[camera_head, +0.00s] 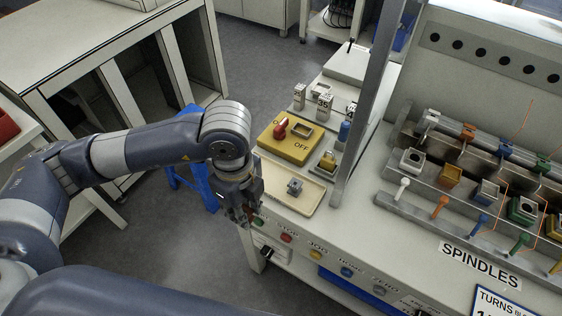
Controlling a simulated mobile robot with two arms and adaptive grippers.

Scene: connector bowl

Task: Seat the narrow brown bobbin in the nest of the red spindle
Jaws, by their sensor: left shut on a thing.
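My left gripper (246,212) points down at the left edge of the workbench, just left of the beige tray. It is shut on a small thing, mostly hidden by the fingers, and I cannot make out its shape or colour. The spindle rack (390,204) is at the right, well away from the gripper. It has an orange nest (450,175), a blue nest (487,190) and a green nest (522,210), with coloured pegs in front. I cannot surely pick out the red spindle at this size. My right gripper is not in view.
The beige tray (308,207) holds a small grey block (295,187). Behind it is a yellow plate (290,148) with a red knob (281,128). A grey upright post (369,105) stands between tray and rack. Buttons line the bench front.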

